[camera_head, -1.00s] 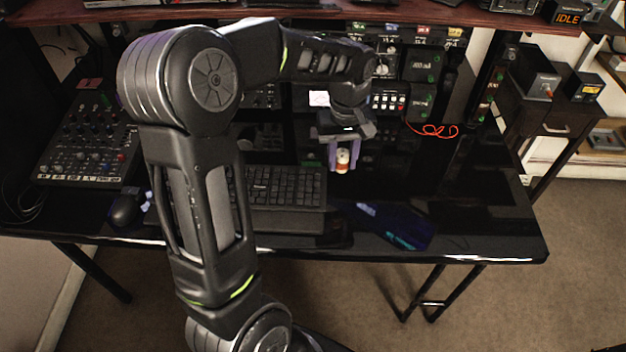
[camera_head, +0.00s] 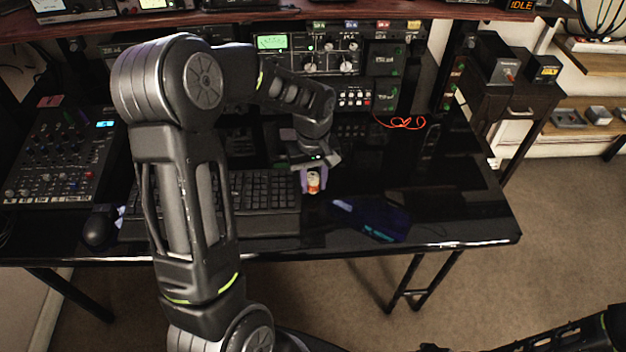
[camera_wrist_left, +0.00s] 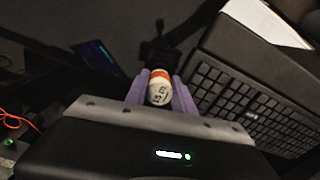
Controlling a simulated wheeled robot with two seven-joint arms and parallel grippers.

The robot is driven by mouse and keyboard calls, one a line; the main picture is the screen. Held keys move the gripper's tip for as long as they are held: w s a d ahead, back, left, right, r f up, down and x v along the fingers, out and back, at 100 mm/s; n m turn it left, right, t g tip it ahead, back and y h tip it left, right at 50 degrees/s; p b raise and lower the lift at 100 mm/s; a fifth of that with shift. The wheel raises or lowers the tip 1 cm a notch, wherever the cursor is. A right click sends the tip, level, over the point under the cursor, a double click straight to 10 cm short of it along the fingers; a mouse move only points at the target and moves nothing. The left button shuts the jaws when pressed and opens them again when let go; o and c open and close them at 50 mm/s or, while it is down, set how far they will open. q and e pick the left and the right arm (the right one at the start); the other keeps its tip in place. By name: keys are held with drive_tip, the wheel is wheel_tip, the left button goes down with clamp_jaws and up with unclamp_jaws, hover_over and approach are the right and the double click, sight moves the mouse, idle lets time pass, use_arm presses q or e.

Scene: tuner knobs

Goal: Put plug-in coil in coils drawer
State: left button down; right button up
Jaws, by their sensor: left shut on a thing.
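The plug-in coil (camera_head: 313,183) is a small orange and white cylinder with a pale, marked end. My left gripper (camera_head: 313,186) is shut on it, with a purple finger on each side, over the desk just right of the keyboard. In the left wrist view the coil (camera_wrist_left: 160,88) sits between the fingers (camera_wrist_left: 158,92), its lettered end toward the camera. A dark cabinet (camera_head: 505,95) on the right has a drawer front (camera_head: 522,112) with a metal handle. It looks closed, and I cannot read a label on it. My right gripper is out of view.
The keyboard (camera_head: 265,190) lies left of the coil and a dark blue glossy item (camera_head: 370,218) lies right of it. An orange cable (camera_head: 400,122) lies at the back. Boxes (camera_head: 543,70) stand on the cabinet.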

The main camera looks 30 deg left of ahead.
sight(313, 177)
use_arm(q)
drive_tip(key=shift+f, duration=0.1)
drive_tip(key=c, duration=1.1)
unclamp_jaws()
drive_tip(key=shift+o, duration=0.2)
wheel_tip(313, 177, up, 12)
drive_tip(key=shift+r, duration=0.2)
drive_tip(key=shift+o, duration=0.2)
